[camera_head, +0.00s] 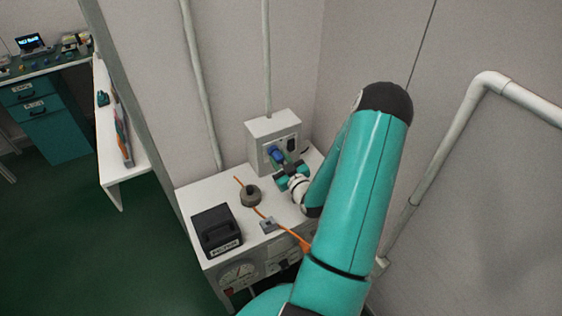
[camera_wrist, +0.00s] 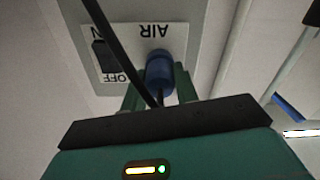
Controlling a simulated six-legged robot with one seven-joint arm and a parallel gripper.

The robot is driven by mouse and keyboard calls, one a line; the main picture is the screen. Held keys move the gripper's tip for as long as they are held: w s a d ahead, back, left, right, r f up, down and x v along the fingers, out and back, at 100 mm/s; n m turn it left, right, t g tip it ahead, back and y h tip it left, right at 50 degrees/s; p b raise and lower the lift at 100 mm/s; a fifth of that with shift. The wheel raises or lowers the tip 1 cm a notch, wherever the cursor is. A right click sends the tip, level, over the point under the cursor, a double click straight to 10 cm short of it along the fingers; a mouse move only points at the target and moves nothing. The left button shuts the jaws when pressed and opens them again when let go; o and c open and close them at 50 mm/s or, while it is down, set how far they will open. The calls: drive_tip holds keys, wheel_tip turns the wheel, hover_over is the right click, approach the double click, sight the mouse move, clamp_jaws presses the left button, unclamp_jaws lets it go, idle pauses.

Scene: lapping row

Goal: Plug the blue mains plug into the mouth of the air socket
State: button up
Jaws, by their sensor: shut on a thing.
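The blue mains plug (camera_wrist: 159,72) is between the two fingers of my gripper (camera_wrist: 160,95) in the wrist view, with a black cable running from its rear. The gripper is shut on it. The plug (camera_head: 276,154) also shows in the head view, against the front of a grey wall box (camera_head: 273,131). The plug's front end is at the white AIR label (camera_wrist: 153,31) on the box. The plug covers the socket mouth, so I cannot tell how deep it sits. My gripper (camera_head: 281,169) is just in front of the box.
A black switch (camera_wrist: 104,56) marked OFF is beside the plug on the box. On the white bench (camera_head: 200,189) below are a black box (camera_head: 217,230), a round grey weight (camera_head: 250,196) and an orange cable (camera_head: 290,237). White pipes run up the walls.

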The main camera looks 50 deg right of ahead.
drive_tip(key=shift+w, duration=0.15)
drive_tip(key=o, duration=1)
drive_tip(key=shift+o, duration=0.2)
drive_tip(key=v, duration=1.3)
drive_tip(key=shift+s, duration=0.35)
